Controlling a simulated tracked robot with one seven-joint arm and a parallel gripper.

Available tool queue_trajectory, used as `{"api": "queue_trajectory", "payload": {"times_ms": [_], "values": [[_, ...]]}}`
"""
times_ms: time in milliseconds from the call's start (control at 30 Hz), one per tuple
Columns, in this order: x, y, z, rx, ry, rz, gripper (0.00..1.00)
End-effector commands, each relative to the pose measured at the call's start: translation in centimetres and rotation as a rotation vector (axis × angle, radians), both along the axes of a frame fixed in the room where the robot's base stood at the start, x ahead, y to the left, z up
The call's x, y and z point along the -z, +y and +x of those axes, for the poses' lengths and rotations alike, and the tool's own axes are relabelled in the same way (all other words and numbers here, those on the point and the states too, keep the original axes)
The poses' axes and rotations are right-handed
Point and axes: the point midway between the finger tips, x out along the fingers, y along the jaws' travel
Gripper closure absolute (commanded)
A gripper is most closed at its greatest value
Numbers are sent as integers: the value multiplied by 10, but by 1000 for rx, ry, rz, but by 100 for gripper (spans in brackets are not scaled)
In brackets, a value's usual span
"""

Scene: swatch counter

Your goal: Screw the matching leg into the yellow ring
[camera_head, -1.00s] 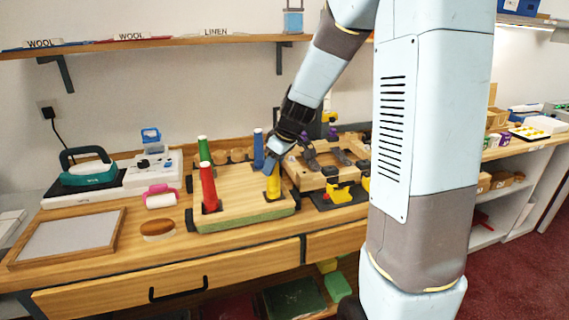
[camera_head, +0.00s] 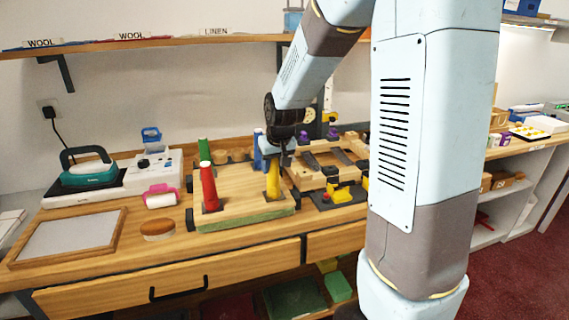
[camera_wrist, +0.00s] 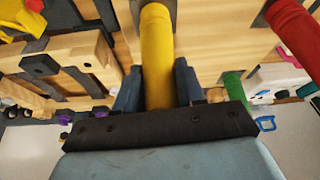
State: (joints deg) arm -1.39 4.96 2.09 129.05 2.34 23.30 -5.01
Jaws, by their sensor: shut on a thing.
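The yellow leg (camera_head: 272,183) stands upright at the right front corner of the wooden board (camera_head: 236,206). My gripper (camera_head: 272,158) is shut on the leg's upper part, and in the wrist view the yellow leg (camera_wrist: 157,60) lies between the two dark fingers. The leg's lower end meets a dark fitting on the board; I cannot make out a yellow ring or how deep the leg sits. A red leg (camera_head: 208,187), a green leg (camera_head: 204,150) and a blue leg (camera_head: 258,138), partly hidden by my gripper, stand at the other corners.
A wooden frame (camera_head: 318,178) with purple-knobbed clamps is close to the right of the board. A yellow and black tool (camera_head: 345,194) lies in front of it. A brown-topped brush (camera_head: 158,228), a pink roller (camera_head: 160,197) and a teal iron (camera_head: 86,172) are to the left.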

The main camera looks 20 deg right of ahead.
Motion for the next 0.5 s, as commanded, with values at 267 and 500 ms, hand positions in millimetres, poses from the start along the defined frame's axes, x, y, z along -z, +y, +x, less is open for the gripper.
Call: {"api": "queue_trajectory", "payload": {"times_ms": [267,500], "values": [[0,1,0,133,0,-1,92],[0,1,0,253,0,0,93]]}}
